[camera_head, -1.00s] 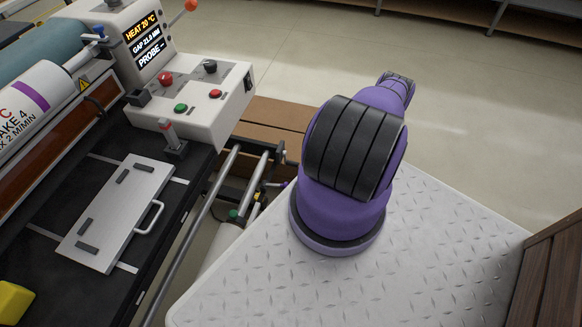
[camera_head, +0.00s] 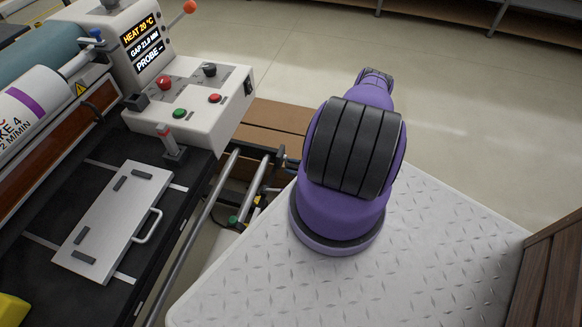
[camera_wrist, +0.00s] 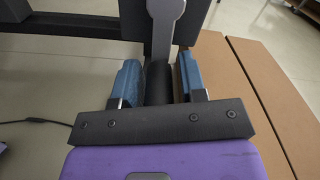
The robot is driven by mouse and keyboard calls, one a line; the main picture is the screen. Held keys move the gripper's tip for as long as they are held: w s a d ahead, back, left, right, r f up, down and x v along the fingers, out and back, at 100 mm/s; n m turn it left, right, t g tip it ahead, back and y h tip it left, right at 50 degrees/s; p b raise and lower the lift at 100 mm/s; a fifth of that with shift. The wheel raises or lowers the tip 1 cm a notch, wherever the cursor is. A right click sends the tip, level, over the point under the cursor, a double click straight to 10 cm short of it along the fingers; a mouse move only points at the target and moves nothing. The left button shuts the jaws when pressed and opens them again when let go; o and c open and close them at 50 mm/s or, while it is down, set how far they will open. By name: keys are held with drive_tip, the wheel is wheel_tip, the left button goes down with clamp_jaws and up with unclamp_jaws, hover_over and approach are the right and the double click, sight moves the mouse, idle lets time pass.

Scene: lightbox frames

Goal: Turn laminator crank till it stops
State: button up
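The laminator (camera_head: 225,115) stands at the left of the head view, with its control box and a small display (camera_head: 141,42). The display reads HEAT 20 °C and a gap of about 21 mm; its last digit is hard to read. In the wrist view, a grey metal crank arm (camera_wrist: 162,28) comes down to a dark cylindrical crank handle (camera_wrist: 158,84). My gripper and the crank are hidden behind my purple arm or the machine in the head view.
A silver plate with a handle (camera_head: 118,222) lies on the laminator's black bed. A yellow block (camera_head: 12,310) sits at the lower left. Brown boxes (camera_head: 275,118) lie beyond the metal rails (camera_head: 205,225). A wooden crate (camera_head: 555,275) is at the right. Open floor lies behind.

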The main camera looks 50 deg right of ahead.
drive_tip(key=shift+s+a, duration=0.15)
drive_tip(key=shift+s, duration=0.1)
drive_tip(key=c, duration=0.6)
drive_tip(key=shift+o, duration=0.4)
drive_tip(key=shift+s+a, duration=0.1)
drive_tip(key=shift+s, duration=0.2)
drive_tip(key=shift+m, duration=0.4)
clamp_jaws()
drive_tip(key=shift+c, duration=0.5)
unclamp_jaws()
drive_tip(key=a+m, duration=0.1)
drive_tip(key=m, duration=0.3)
drive_tip(key=s+a+r+m, duration=0.1)
drive_tip(key=m, duration=0.1)
drive_tip(key=shift+a, duration=0.3)
drive_tip(key=shift+s+a+r+m, duration=0.1)
drive_tip(key=shift+a+r+m, duration=0.2)
drive_tip(key=shift+m, duration=0.55)
drive_tip(key=shift+s+a+r+m, duration=0.1)
drive_tip(key=shift+a+r+m, duration=0.2)
drive_tip(key=shift+m, duration=0.5)
drive_tip(key=shift+s+a+r+m, duration=0.15)
drive_tip(key=shift+r+m, duration=0.2)
drive_tip(key=shift+m, duration=0.5)
drive_tip(key=shift+w, duration=0.15)
